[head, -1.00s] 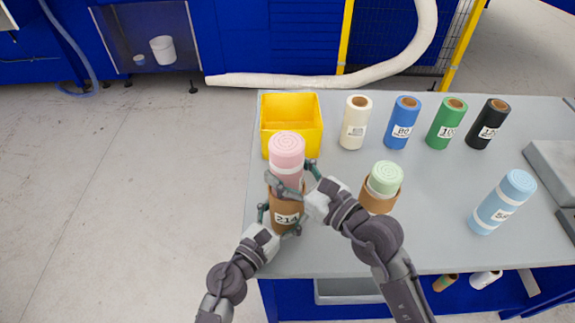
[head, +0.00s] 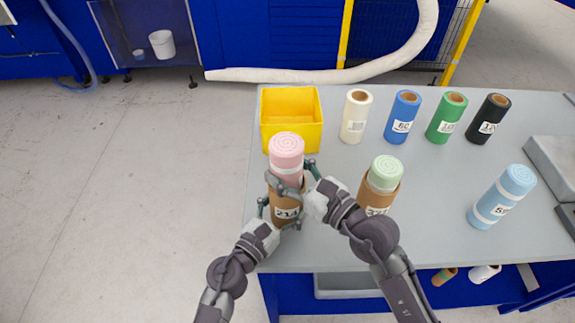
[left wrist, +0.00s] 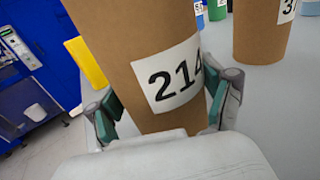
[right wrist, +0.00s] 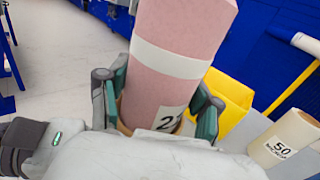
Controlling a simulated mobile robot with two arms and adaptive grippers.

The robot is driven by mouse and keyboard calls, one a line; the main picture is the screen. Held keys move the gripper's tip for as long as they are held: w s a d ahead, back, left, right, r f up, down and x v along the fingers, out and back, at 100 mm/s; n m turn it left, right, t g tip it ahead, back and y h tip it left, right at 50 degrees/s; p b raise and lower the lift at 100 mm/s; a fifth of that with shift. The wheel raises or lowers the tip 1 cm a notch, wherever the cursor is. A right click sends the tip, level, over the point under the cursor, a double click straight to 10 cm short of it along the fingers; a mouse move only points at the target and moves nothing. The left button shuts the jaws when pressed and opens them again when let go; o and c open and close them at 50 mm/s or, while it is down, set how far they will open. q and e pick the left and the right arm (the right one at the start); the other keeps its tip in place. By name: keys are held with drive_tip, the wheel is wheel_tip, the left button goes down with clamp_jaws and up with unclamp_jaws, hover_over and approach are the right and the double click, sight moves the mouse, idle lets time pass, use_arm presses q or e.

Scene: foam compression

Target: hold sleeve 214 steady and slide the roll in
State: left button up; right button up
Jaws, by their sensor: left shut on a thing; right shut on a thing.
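Sleeve 214 (head: 284,220) is a brown cardboard tube standing upright near the table's left edge. My left gripper (head: 281,212) is shut around its lower part; the left wrist view shows the fingers on both sides of the sleeve (left wrist: 140,50) and its 214 label. The pink foam roll (head: 287,158), with a white band, stands upright over the sleeve, its lower end inside the sleeve's mouth. My right gripper (head: 291,180) is shut on the roll (right wrist: 175,75) close above the sleeve. The brown rim shows around the roll's lower end in the right wrist view. How deep it sits is hidden.
A yellow bin (head: 291,117) stands just behind. A second sleeve with a green roll (head: 385,173) stands to the right, beside my right arm. A blue roll (head: 501,197) is farther right. Cream, blue, green and black rolls line the back.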

sight(298, 188)
drive_tip(key=shift+f, duration=0.55)
drive_tip(key=shift+f, duration=0.1)
drive_tip(key=shift+f, duration=0.7)
drive_tip(key=o, duration=1)
drive_tip(key=shift+o, duration=0.5)
drive_tip(key=shift+f, duration=0.15)
drive_tip(key=shift+s+f, duration=0.15)
drive_tip(key=shift+s+d+r, duration=0.3)
drive_tip(key=shift+d+r, duration=0.15)
drive_tip(key=shift+r, duration=0.05)
use_arm(q)
drive_tip(key=shift+f, duration=0.1)
use_arm(e)
drive_tip(key=shift+s+d+r, duration=0.45)
drive_tip(key=shift+s+d, duration=0.25)
drive_tip(key=shift+s+d+r, duration=0.45)
drive_tip(key=shift+s+d, duration=0.2)
drive_tip(key=shift+s+d+r, duration=0.45)
drive_tip(key=shift+s+d, duration=0.25)
